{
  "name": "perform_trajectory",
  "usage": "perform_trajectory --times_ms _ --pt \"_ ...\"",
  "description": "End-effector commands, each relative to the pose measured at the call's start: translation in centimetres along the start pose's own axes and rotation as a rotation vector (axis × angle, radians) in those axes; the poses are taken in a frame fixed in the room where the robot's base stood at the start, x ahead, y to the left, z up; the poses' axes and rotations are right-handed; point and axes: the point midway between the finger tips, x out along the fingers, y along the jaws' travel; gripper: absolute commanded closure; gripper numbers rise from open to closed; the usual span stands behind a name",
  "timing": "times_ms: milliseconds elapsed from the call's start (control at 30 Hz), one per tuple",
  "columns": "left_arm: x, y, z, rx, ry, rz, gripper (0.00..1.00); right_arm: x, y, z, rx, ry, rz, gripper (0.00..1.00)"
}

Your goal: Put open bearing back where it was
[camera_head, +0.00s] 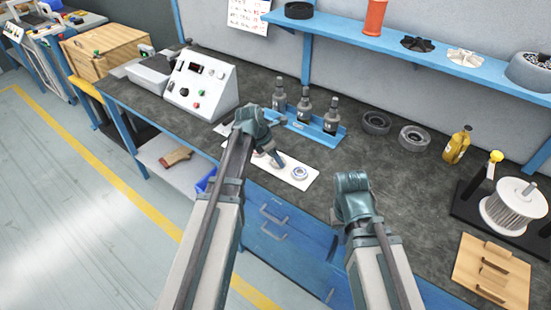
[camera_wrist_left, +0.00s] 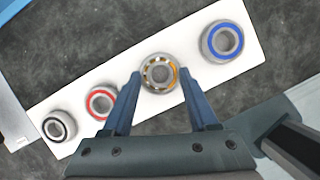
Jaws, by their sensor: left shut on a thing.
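The open bearing (camera_wrist_left: 160,73), with its brass-coloured cage showing, is between the fingertips of my left gripper (camera_wrist_left: 159,74) in the left wrist view. The gripper is shut on it. It is over the white board (camera_wrist_left: 192,48), in the row between the red-sealed bearing (camera_wrist_left: 101,102) and the blue-sealed bearing (camera_wrist_left: 222,41). I cannot tell whether it touches the board. In the head view my left gripper (camera_head: 277,159) reaches down over the board (camera_head: 312,179) and largely hides the open bearing. My right gripper (camera_head: 352,190) is over the bench's front; its fingers are hidden.
A black-sealed bearing (camera_wrist_left: 59,126) sits at the board's left end. A control box (camera_head: 200,84) stands to the left.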

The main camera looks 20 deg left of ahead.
Motion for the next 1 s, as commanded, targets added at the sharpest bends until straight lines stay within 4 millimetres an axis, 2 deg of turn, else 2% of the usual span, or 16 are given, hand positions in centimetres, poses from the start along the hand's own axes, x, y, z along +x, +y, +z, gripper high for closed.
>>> perform_trajectory --times_ms 33,67,200,667,867,1000 --pt "0.3 0.0 -0.1 0.000 0.000 0.000 1.00 0.3 0.0 0.0 0.000 0.000 0.000 1.00" --pt "0.2 0.0 -0.1 0.000 0.000 0.000 0.37 0.2 0.0 0.0 0.000 0.000 0.000 1.00" --pt "0.2 0.0 -0.1 0.000 0.000 0.000 0.12 0.2 0.0 0.0 0.000 0.000 0.000 1.00" --pt "-0.3 0.0 0.1 0.000 0.000 0.000 0.11 -0.3 0.0 0.0 0.000 0.000 0.000 1.00" --pt "-2.2 0.0 0.2 0.000 0.000 0.000 0.11 -2.1 0.2 0.1 0.000 0.000 0.000 1.00" --pt "-4.2 -0.1 0.3 0.000 0.000 0.000 0.11 -4.0 0.4 0.2 0.000 0.000 0.000 1.00"
